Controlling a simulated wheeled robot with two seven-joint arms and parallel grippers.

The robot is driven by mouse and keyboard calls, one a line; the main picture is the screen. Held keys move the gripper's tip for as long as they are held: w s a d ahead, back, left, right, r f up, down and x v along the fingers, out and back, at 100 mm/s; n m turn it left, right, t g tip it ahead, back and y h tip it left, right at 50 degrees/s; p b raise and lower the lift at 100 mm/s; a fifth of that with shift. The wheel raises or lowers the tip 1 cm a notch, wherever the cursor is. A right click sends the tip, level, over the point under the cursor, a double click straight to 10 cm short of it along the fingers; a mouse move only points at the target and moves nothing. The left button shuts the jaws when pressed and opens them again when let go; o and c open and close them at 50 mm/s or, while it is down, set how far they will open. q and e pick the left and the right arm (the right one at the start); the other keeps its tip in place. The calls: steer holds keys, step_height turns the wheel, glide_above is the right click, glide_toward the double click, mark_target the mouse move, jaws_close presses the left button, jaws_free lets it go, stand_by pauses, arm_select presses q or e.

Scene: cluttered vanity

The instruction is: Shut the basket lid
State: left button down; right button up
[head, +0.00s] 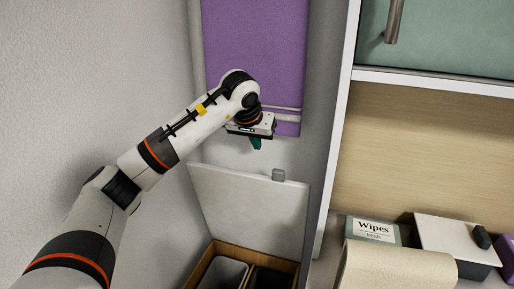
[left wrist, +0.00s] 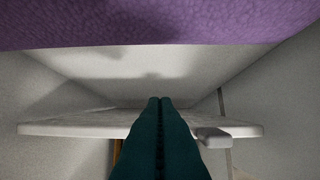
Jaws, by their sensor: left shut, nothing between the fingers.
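The basket (head: 196,277) stands low between the wall and the white cabinet side, its wooden rim and dark inner bins showing. Its white lid (head: 245,212) is raised, tilted up on the far side of the opening, with a small grey tab (head: 278,174) on its top edge. In the left wrist view the lid's edge (left wrist: 75,128) runs across the picture, with the tab (left wrist: 212,138) right of the fingers. My left gripper (head: 256,143) is shut and empty, above the lid's top edge and a little left of the tab. My right gripper is not in view.
A purple towel (head: 255,55) hangs on the back wall just behind my left gripper. The white cabinet side (head: 336,140) bounds the space at right. A wipes box (head: 373,229) and other items stand on the shelf beyond it.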

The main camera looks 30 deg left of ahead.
mark_target(256, 175)
arm_select(q)
steer(key=shift+w+f+p, duration=0.15)
steer(key=shift+f+p, duration=0.75)
steer(key=shift+f, duration=2.9)
steer(key=shift+f, duration=0.1)
